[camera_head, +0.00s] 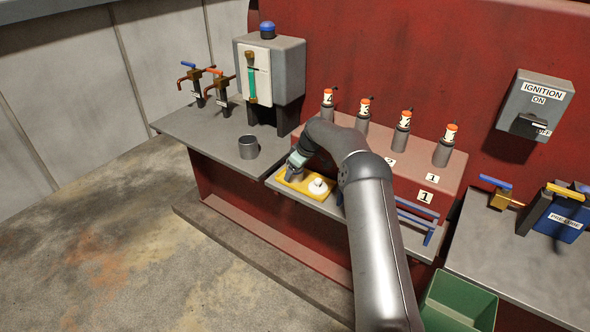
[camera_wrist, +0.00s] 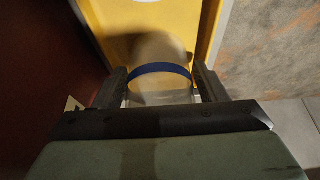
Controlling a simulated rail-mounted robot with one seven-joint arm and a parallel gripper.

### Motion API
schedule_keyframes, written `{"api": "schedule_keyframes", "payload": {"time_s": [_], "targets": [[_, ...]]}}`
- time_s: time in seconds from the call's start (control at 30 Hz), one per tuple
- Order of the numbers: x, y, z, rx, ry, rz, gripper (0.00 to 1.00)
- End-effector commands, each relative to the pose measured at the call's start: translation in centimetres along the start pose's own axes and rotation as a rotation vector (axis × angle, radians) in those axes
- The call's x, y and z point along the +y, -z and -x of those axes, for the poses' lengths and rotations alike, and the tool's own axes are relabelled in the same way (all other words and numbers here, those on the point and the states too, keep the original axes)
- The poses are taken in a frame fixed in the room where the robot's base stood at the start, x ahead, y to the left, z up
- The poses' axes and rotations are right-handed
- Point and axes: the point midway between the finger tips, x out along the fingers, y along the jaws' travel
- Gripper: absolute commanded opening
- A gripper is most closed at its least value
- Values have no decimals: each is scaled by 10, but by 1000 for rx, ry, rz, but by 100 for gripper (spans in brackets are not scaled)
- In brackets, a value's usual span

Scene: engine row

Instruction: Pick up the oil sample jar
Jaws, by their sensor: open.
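The jar (camera_wrist: 158,50) shows in the wrist view as a pale, blurred round body with a dark blue band. It lies between the two fingers of my gripper (camera_wrist: 158,84), which are apart, one on each side. I cannot tell whether either finger touches it. In the head view my gripper (camera_head: 294,171) is low over the left part of a yellow tray (camera_head: 299,192); it hides the jar there, wholly or mostly. The tray's yellow floor also shows in the wrist view (camera_wrist: 120,15).
A white rounded thing (camera_head: 317,186) sits in the tray, right of my gripper. A grey cup (camera_head: 248,147) stands on the left counter. Blue rails (camera_head: 418,218) and a red engine block (camera_head: 405,158) lie to the right. A green bin (camera_head: 458,300) is at lower right.

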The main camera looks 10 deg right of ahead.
Motion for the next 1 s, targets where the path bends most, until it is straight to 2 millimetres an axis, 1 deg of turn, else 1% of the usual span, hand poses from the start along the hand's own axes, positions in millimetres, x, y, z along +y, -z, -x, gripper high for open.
{"api": "schedule_keyframes", "payload": {"time_s": [0.1,0.3,0.37,0.4,0.43,0.77,0.87,1.0], "targets": [[0,0,-7,0,-1,0,66],[1,0,-7,1,-2,0,66],[0,0,-7,0,-2,0,49],[0,0,-7,0,-1,0,38],[0,0,-7,0,-1,0,32],[1,0,-6,1,-2,0,32],[1,2,-2,1,-2,0,32],[1,8,12,2,-4,0,32]]}}
